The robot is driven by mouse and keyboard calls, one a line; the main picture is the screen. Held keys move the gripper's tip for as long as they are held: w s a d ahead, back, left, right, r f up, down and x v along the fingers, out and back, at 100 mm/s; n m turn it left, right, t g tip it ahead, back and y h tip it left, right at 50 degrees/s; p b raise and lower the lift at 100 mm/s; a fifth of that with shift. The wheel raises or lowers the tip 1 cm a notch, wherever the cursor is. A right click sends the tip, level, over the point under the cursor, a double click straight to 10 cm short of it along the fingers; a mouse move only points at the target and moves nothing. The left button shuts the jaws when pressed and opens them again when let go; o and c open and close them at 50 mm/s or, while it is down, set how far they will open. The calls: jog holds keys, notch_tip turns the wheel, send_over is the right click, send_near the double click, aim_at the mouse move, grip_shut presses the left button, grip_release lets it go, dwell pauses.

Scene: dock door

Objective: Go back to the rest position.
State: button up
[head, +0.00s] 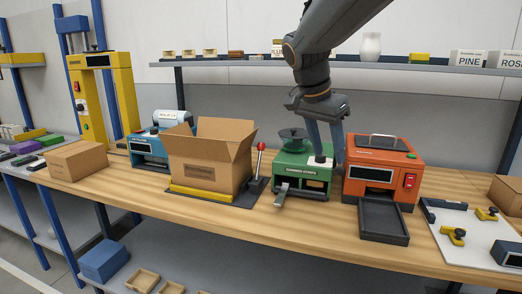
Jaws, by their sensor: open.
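My gripper (326,142) points down from the top of the head view, over the gap between the green machine (303,177) and the orange machine (383,165). Its two dark fingers are apart, and I see nothing between them but the machines behind. The fingertips are close to the green machine's right side and partly hide it; I cannot tell whether they touch it. A black tray (382,220) sticks out in front of the orange machine.
An open cardboard box (208,160) stands on the wooden bench (250,224), with a red-knobbed lever (259,162) beside it. A blue machine (147,151) and a closed box (76,160) are farther left. A white board (472,240) lies at right. A shelf (390,68) runs behind.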

jog(key=s+d+f+n+g+y, duration=0.1)
jog(key=s+f+n, duration=0.4)
jog(key=s+f, duration=0.6)
jog(key=s+d+f+n+g+y, duration=0.1)
jog(key=s+f+n, duration=0.4)
jog(key=s+f, duration=0.6)
jog(key=shift+s+d+f+n+g+y, duration=0.3)
jog(key=shift+s+g+y, duration=0.1)
jog(key=shift+s+y, duration=0.4)
jog(key=shift+w, duration=0.1)
